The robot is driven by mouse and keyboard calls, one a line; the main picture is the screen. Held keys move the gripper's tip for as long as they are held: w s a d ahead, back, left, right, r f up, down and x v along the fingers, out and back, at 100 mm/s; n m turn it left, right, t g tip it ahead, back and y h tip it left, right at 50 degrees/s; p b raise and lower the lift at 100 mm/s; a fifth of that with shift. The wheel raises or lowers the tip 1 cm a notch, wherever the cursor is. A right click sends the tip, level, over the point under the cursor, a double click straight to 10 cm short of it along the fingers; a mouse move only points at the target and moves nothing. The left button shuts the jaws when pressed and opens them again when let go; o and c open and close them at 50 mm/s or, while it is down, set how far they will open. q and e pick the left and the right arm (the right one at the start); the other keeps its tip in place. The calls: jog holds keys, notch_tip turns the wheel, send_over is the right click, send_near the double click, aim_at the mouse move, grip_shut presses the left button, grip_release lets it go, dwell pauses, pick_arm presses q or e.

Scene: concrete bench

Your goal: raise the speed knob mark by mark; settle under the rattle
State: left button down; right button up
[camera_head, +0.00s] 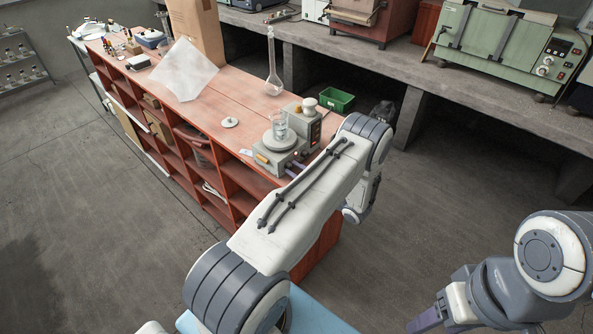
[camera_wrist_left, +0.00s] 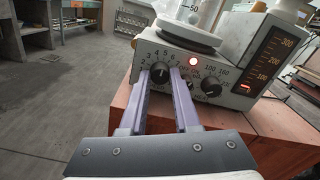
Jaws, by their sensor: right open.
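The grey hotplate stirrer (camera_head: 268,160) stands at the near right end of the red bench, with a glass beaker (camera_head: 279,126) on its round plate. In the left wrist view its front panel (camera_wrist_left: 228,98) carries a speed knob (camera_wrist_left: 160,73) in a ring of numbers, and a second dark knob (camera_wrist_left: 211,86) with a scale of higher numbers. My left gripper (camera_wrist_left: 161,77) has one purple finger on each side of the speed knob, apparently shut on it. The knob's exact mark is unclear. My right gripper (camera_head: 430,318) is open and empty, low at the right over the floor.
A glass flask (camera_head: 273,82) and a small white disc-shaped item (camera_head: 230,122) stand farther back on the bench. A green bin (camera_head: 336,100) lies beyond the bench's right side. Floor around my right arm is clear.

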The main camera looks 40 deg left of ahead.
pick_arm(q)
jog(key=shift+f+m+b, duration=0.2)
jog(key=shift+m+b, duration=0.7)
jog(key=shift+r+m+b, duration=0.1)
jog(key=shift+m+b, duration=0.45)
jog(key=shift+m, duration=0.45)
jog(key=shift+r+m, duration=0.1)
jog(key=shift+m, duration=0.6)
jog(key=c, duration=0.9)
grip_release()
jog(key=d+b, duration=0.1)
jog(key=d, duration=0.2)
jog(key=d+b, duration=0.1)
jog(key=d, duration=0.3)
jog(key=d+b, duration=0.1)
jog(key=d, duration=0.2)
jog(key=shift+s+d, duration=0.25)
jog(key=shift+s, duration=0.15)
